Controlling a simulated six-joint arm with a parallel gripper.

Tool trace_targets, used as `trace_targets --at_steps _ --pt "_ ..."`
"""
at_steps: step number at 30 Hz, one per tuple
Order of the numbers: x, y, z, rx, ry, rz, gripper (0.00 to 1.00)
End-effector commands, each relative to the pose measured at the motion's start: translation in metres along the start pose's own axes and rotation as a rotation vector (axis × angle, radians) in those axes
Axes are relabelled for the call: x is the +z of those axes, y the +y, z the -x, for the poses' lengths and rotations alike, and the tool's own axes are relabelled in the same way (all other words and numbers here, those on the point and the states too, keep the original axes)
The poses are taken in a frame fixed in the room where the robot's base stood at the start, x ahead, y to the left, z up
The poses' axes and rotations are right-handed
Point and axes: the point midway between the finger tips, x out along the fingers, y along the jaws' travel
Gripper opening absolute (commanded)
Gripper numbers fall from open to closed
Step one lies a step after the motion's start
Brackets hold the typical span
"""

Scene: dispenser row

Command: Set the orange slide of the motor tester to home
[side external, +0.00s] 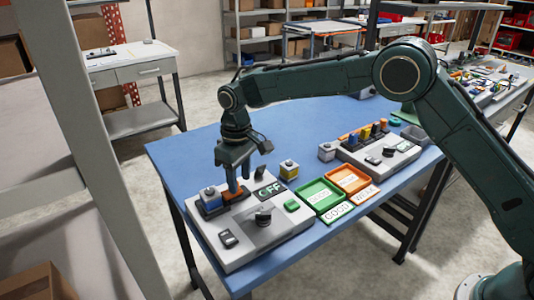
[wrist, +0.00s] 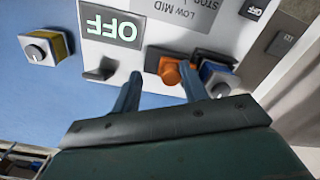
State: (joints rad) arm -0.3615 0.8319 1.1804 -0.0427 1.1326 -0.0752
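The motor tester (side external: 280,235) is a light grey box at the near left of the blue table, with a lit OFF display (side external: 269,190). Its orange slide (side external: 234,195) sits in a dark track and also shows in the wrist view (wrist: 171,72), beside a printed label reading STOP, LOW and MID. My gripper (side external: 232,188) points down over the track. In the wrist view its two blue fingers (wrist: 160,75) stand apart with the orange slide between their tips, nearer the right finger. I cannot tell whether either finger touches it. The slide's exact stop is unclear.
A blue-topped motor (side external: 210,196) sits in a dark holder close beside the slide. A yellow-sided motor (side external: 289,169) and a grey one (side external: 326,152) stand loose behind. Green (side external: 302,201) and orange (side external: 371,188) trays lie right of the tester; another device (side external: 392,168) stands beyond.

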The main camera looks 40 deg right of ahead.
Motion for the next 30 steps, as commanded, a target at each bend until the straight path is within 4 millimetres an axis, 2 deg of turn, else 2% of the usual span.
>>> trace_targets --at_steps 24,30 --pt "0.0 0.002 0.115 0.001 0.004 -0.004 0.43" --pt "0.0 0.002 0.13 -0.001 0.003 -0.003 0.43"
